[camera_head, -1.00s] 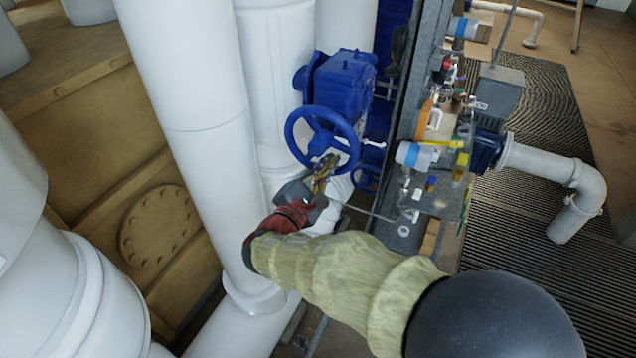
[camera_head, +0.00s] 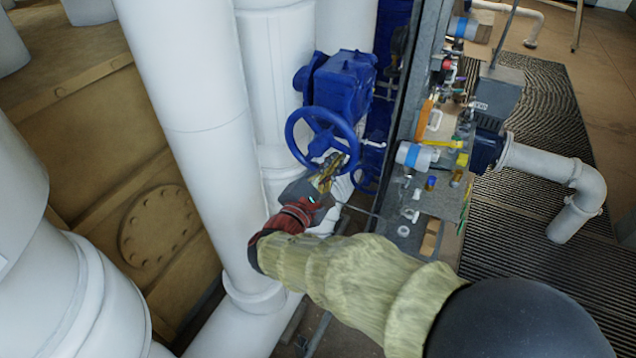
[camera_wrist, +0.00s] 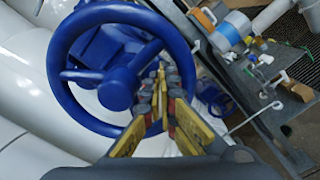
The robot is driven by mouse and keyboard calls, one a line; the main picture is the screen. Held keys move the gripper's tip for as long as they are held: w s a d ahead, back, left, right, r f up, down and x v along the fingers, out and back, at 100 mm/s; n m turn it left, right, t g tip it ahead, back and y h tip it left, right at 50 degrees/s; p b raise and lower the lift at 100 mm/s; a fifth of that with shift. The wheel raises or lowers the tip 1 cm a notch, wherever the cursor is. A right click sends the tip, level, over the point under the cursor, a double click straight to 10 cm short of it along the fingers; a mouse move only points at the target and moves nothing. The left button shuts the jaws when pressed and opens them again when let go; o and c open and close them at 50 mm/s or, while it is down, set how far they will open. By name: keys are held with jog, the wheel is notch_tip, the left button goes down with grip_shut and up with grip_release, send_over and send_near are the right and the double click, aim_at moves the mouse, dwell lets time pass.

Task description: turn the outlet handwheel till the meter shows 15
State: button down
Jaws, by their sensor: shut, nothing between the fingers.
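The blue handwheel (camera_head: 290,133) sits on a blue gearbox (camera_head: 343,84) beside white vertical pipes. It also fills the upper left of the wrist view (camera_wrist: 62,92), with its hub and spokes in sight. My gripper (camera_head: 336,163) is shut and empty at the wheel's lower right rim. In the wrist view my gripper (camera_wrist: 161,72) has its fingertips together, overlapping the wheel's right side in the picture. I cannot tell whether they touch a spoke or the rim. A second, smaller blue wheel (camera_head: 364,180) is partly hidden lower down. No meter reading can be made out.
A grey bench (camera_head: 437,200) with bottles, tape and small parts stands to the right of the wheel. A thick white pipe (camera_head: 195,110) stands close to the left of my arm. A ribbed mat (camera_head: 545,110) covers the floor at right.

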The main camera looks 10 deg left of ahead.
aim_at(340, 149)
jog(key=shift+s+d+r, duration=0.1)
jog(key=shift+d+r, duration=0.3)
jog(key=shift+r, duration=0.4)
jog(key=shift+d+r+p, duration=0.1)
jog(key=shift+r+p, duration=0.4)
jog(key=shift+r, duration=0.4)
jog(key=shift+r+p, duration=0.3)
jog(key=shift+r, duration=0.6)
